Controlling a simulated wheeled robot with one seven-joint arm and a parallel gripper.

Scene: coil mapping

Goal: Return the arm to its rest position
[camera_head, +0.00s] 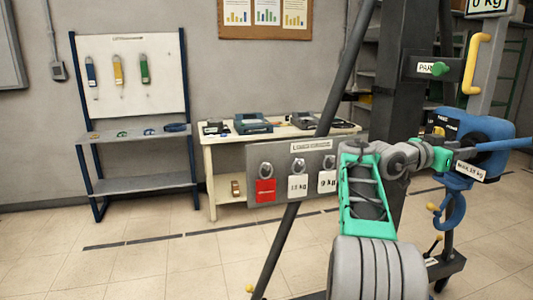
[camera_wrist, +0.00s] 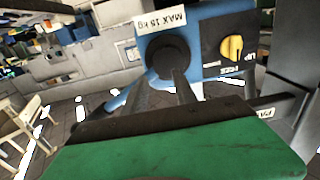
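My gripper (camera_head: 443,157) is at the end of my green and grey arm (camera_head: 366,195), at the left side of the blue hoist unit (camera_head: 485,135). In the wrist view the blue unit (camera_wrist: 205,45) fills the upper middle, with a round black hub (camera_wrist: 168,57), a yellow knob (camera_wrist: 232,48) and a "MAX 15 kg" label. Dark bars lie between the hub and my green and black gripper body (camera_wrist: 180,150). I cannot tell whether they are my fingers, or whether anything is held or touched. The arm reaches out to the right, away from my body.
A dark column (camera_head: 398,100) with a slanted brace (camera_head: 330,110) stands close to my arm. A grey board (camera_head: 293,172) with hanging tags is left of the arm. A blue hook (camera_head: 452,212) hangs below the unit. A bench (camera_head: 225,165) and rack (camera_head: 135,183) stand behind; the left floor is clear.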

